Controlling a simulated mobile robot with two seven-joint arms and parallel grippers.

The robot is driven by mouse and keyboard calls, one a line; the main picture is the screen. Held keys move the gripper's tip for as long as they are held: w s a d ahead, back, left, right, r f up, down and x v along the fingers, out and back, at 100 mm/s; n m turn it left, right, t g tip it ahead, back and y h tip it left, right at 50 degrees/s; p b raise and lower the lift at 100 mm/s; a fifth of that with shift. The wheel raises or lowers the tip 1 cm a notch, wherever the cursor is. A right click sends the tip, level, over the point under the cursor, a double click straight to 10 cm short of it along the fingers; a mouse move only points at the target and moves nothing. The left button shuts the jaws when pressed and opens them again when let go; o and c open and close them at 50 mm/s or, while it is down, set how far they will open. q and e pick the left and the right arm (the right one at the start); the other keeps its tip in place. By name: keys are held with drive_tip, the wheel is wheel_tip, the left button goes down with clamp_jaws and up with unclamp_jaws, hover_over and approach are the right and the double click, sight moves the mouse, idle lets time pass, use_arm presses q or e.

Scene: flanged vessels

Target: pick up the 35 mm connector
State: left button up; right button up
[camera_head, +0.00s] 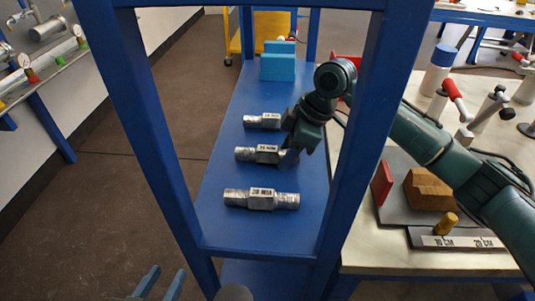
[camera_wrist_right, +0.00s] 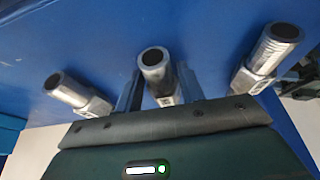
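Three silver threaded connectors with hexagonal middles lie in a row on the blue shelf: a far one (camera_head: 262,121), a middle one (camera_head: 245,154) and a near, larger one (camera_head: 262,199). Their labels are too small to read surely, so I cannot confirm which is the 35 mm connector. My right gripper (camera_head: 288,153) is at the right end of the middle connector, hiding that end. In the right wrist view its fingers (camera_wrist_right: 158,90) stand open on either side of the middle connector (camera_wrist_right: 154,62). My left gripper (camera_head: 160,284) is open and empty at the bottom edge.
Blue posts (camera_head: 160,130) frame the shelf (camera_head: 222,180) left and right. Light blue blocks (camera_head: 278,65) stand at its far end. A pale worktable (camera_head: 400,268) with a wooden block (camera_head: 428,190) is on the right. Neighbouring connectors lie close on both sides.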

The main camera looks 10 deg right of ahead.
clamp_jaws()
drive_tip(key=shift+r, duration=0.1)
